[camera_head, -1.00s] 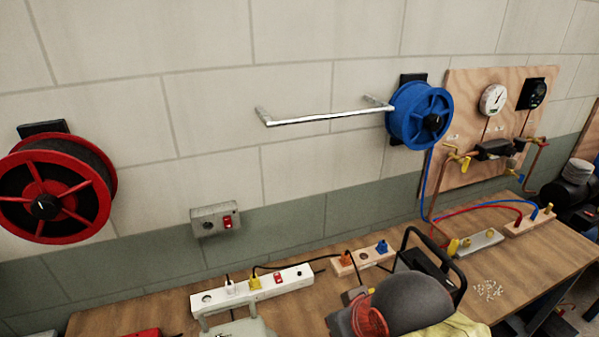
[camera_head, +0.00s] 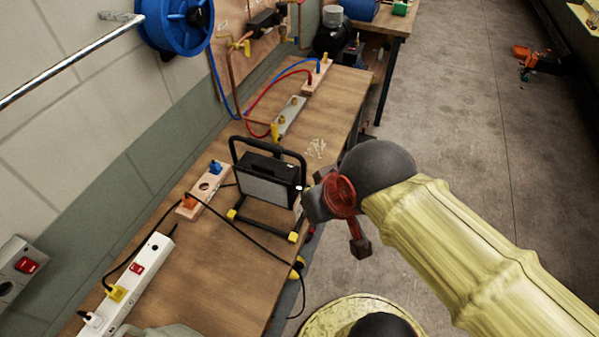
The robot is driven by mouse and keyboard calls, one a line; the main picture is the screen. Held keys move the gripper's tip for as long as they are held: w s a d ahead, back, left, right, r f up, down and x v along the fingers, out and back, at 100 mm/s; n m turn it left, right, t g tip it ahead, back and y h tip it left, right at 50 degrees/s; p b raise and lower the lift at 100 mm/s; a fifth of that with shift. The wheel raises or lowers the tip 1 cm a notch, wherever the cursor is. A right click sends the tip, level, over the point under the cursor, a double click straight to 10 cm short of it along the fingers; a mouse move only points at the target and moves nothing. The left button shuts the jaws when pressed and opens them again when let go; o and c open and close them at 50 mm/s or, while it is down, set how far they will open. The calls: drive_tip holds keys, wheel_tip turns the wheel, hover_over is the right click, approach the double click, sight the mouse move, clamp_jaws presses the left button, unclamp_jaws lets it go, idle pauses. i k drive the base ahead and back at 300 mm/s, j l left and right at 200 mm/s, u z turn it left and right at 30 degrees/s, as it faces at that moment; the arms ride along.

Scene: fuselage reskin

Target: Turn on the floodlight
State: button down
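The floodlight (camera_head: 267,190) stands upright on the wooden workbench, a dark lamp in a black tube frame with yellow feet. Its panel looks grey, with no clear glow. My gripper (camera_head: 338,226) is just right of the floodlight, beyond the bench edge, at the end of my yellow-sleeved arm. A small gap seems to lie between them, but depth is unclear. I see nothing held; the fingers are too small and foreshortened to tell their opening. A white power strip (camera_head: 134,279) with a red switch (camera_head: 136,268) and plugs lies on the bench at lower left.
A wooden socket block (camera_head: 205,190) holds orange and blue plugs. Black cables run across the bench (camera_head: 218,270) and over its front edge. A wall box (camera_head: 16,270) with a red switch is at left. Open floor is right.

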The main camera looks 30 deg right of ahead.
sight(232, 215)
drive_tip(key=l+u, duration=0.3)
drive_tip(key=l, duration=0.3)
drive_tip(key=l+u, duration=0.3)
drive_tip(key=l, duration=0.3)
drive_tip(key=k+l+u, duration=0.1)
drive_tip(key=l+u, duration=0.2)
drive_tip(key=l, duration=0.3)
drive_tip(key=i+l+u, duration=0.45)
drive_tip(key=l, duration=0.25)
drive_tip(key=k, duration=0.1)
